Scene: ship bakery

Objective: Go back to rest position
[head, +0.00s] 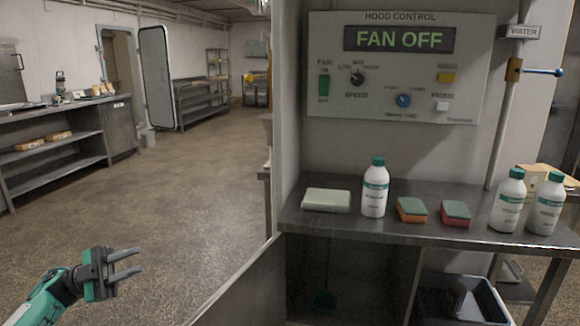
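My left gripper (126,265) is at the lower left of the head view, with its arm coming in from the bottom left corner. Its two grey fingers point right and are apart, with nothing between them. It is over the open floor, clear of the metal shelf. My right gripper is not in view. The hood control panel (400,68) is on the wall, and its display (399,39) reads FAN OFF.
The metal shelf (400,232) holds a pale block (326,200), a white bottle (374,192), two sponges (411,210) and two more bottles (508,203). A valve with a blue lever (541,72) is at the right. Floor (180,190) is free at left.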

